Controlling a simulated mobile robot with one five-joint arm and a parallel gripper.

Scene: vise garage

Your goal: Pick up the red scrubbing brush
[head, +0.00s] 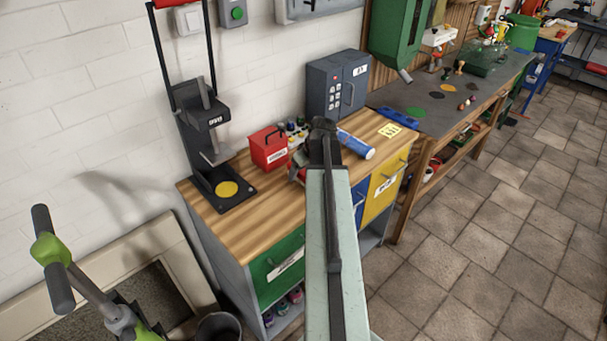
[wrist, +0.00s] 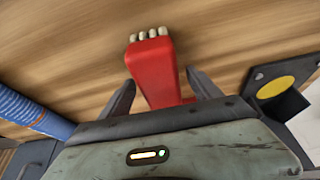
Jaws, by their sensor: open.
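The red scrubbing brush (wrist: 153,72) lies on the wooden worktop in the wrist view, with a row of pale bristle tufts at its far end. My gripper (wrist: 160,80) is open, with one dark finger on each side of the brush's red body. I cannot tell whether either finger touches it. The near end of the brush is hidden behind my gripper's body. In the head view my gripper (head: 323,130) is over the worktop, and my arm mostly hides the brush there.
A blue roll (head: 356,145) lies right of my gripper. A red labelled box (head: 268,150) and a black press with a yellow disc (head: 227,189) stand to the left. A dark grey cabinet (head: 338,85) stands behind. The worktop's (head: 235,228) front left is clear.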

